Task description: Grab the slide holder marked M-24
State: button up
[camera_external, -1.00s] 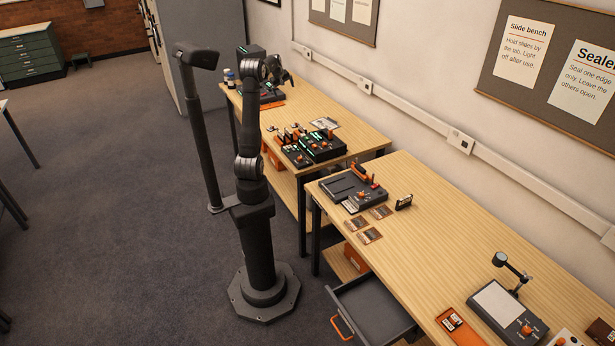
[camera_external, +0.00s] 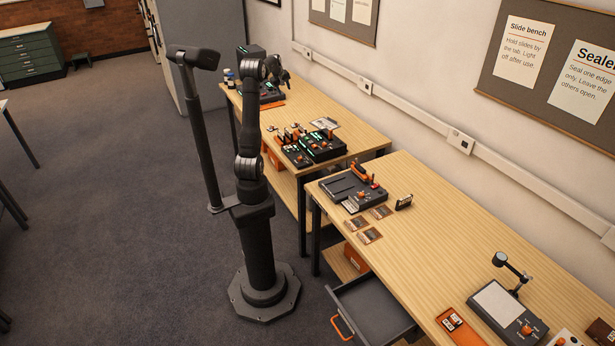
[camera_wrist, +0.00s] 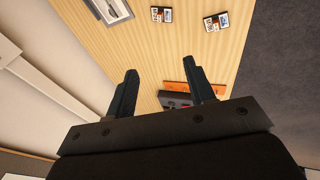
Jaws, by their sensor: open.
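My gripper (camera_wrist: 159,68) is open and empty above the far end of a wooden table; in the external view it (camera_external: 284,76) is small and dark. In the wrist view, two small slide pieces with pale and dark faces lie on the table beyond my fingertips, one in the middle (camera_wrist: 161,15) and one on the right (camera_wrist: 216,22). Their markings are too small to read. I cannot tell which, if either, is the slide holder marked M-24. In the external view an orange tray (camera_external: 462,328) holds a small labelled piece, also unreadable.
An orange strip (camera_wrist: 194,88) and a dark device (camera_wrist: 174,99) show between and below my fingers. A grey-framed item (camera_wrist: 108,9) lies at the top left. The wall runs along one side. The near table (camera_external: 450,245) carries more devices, and a drawer (camera_external: 372,310) stands open.

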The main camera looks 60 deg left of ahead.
aim_at(296, 124)
jog(key=s+a+f+n+t+h, duration=0.1)
jog(key=a+f+n+t, duration=0.2)
jog(key=f+n, duration=0.2)
jog(key=s+a+f+n+t+h, duration=0.2)
jog(key=f+n, duration=0.3)
jog(key=f, duration=0.5)
jog(key=s+a+f+n+t+h, duration=0.2)
jog(key=a+f+n+t, duration=0.2)
jog(key=f, duration=0.3)
jog(key=shift+s+a+f+n, duration=0.1)
jog(key=shift+a+f+n, duration=0.1)
jog(key=shift+f+n, duration=0.3)
jog(key=shift+w+f, duration=0.1)
jog(key=shift+w, duration=0.15)
jog(key=x, duration=1.6)
jog(key=shift+w+a, duration=0.2)
jog(key=shift+w, duration=0.25)
jog(key=c, duration=1.1)
